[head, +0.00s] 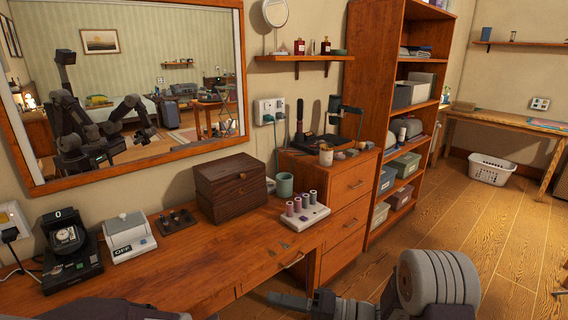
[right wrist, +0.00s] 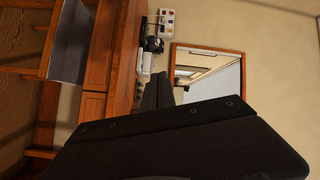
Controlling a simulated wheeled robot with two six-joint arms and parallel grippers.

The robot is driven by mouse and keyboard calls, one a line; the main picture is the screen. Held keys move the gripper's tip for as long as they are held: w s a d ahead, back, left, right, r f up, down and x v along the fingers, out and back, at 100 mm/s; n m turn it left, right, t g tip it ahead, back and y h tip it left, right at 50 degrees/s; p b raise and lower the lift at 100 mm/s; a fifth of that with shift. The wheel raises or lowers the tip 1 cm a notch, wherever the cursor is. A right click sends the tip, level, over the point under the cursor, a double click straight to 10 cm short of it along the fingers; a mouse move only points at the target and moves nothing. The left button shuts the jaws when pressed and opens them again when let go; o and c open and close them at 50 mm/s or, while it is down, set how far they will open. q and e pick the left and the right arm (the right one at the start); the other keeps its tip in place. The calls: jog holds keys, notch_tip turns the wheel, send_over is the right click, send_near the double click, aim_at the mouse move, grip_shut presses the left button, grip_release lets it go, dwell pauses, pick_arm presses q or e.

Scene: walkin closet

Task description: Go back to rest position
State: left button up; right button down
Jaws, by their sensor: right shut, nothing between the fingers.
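My right gripper (head: 288,299) is at the bottom of the head view, in front of the wooden dressing table (head: 205,262). Its arm comes in from the lower right. The fingers are shut and empty. In the right wrist view the closed dark fingers (right wrist: 158,92) point toward the wall side, and the picture is turned sideways. My left gripper does not show directly; only a dark part of my own body shows along the bottom left edge. The mirror (head: 190,105) reflects my dark body and arms, too small to read the jaws.
On the table stand a watch stand (head: 70,250), a white box marked OFF (head: 128,236), a brown chest (head: 231,187), a green cup (head: 285,184) and a spool rack (head: 303,212). A shelf unit (head: 395,120) stands right. The floor (head: 510,240) at right is clear; a white basket (head: 491,170) sits farther back.

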jog(key=s+a+n+g+h, duration=0.25)
jog(key=s+g, duration=0.25)
jog(key=s, duration=0.3)
jog(key=s+d+f+n+g+h, duration=0.1)
jog(key=s+d+f+h, duration=0.2)
jog(key=s, duration=0.2)
jog(key=s+d+f+g+h, duration=0.2)
jog(key=s+d+h, duration=0.1)
jog(key=s+h, duration=0.15)
jog(key=d+f+m+t+h, duration=0.1)
jog(key=d+f+t+h, duration=0.15)
jog(key=d, duration=0.45)
jog(key=d+f+m+t+h, duration=0.15)
jog(key=d+f+h, duration=0.25)
jog(key=d, duration=0.4)
jog(key=w+r+m+p, duration=0.2)
jog(key=w+r+p, duration=0.1)
jog(key=r+p, duration=1.2)
jog(key=shift+d+r+t+h+p, duration=0.25)
jog(key=shift+r+t+h+p, duration=0.1)
jog(key=shift+r, duration=0.25)
